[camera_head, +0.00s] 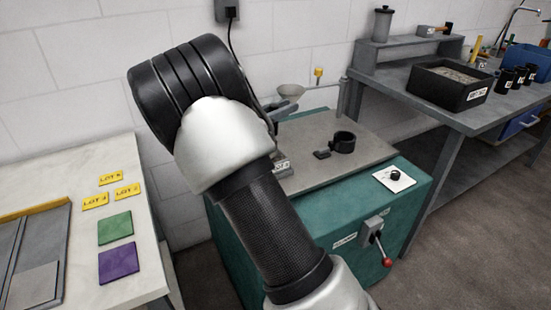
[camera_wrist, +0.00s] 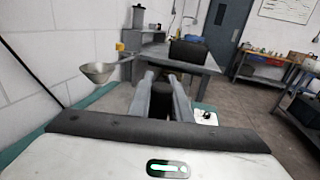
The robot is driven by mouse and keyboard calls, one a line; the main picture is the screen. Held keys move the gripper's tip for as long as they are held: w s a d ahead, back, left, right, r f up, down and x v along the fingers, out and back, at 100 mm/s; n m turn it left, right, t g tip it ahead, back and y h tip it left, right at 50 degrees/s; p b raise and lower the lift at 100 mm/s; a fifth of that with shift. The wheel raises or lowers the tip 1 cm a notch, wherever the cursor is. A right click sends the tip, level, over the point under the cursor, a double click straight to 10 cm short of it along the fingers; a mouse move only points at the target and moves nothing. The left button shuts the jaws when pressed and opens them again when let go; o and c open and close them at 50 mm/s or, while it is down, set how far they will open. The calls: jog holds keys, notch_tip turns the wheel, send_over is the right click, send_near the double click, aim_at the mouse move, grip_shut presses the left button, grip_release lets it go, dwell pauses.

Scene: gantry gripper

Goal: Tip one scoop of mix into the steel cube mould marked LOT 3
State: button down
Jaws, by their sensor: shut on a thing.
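My gripper (camera_wrist: 164,82) is shut on a dark, rounded thing (camera_wrist: 162,98), seen between its two grey fingers in the wrist view; I cannot tell its full shape or any contents. In the head view my arm hides most of the gripper. A small grey block with a white label (camera_head: 283,167) stands on the grey top of the green cabinet, partly behind my arm; its lettering is too small to read surely. A black open tub (camera_head: 437,91) of grey, grainy mix (camera_head: 455,74) stands on the bench at the right.
A pale funnel (camera_wrist: 97,72) on a rod is left of my gripper. A black ring fitting (camera_head: 343,142) stands on the green cabinet (camera_head: 330,225), which has a red-knobbed lever (camera_head: 387,262). Yellow lot tags (camera_head: 110,179) lie on the left table. Several black cups (camera_head: 507,83) stand beside the tub.

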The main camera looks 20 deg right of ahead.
jog(key=shift+a, duration=0.1)
jog(key=shift+r+p, duration=2.35)
jog(key=shift+r, duration=0.15)
jog(key=shift+a, duration=0.1)
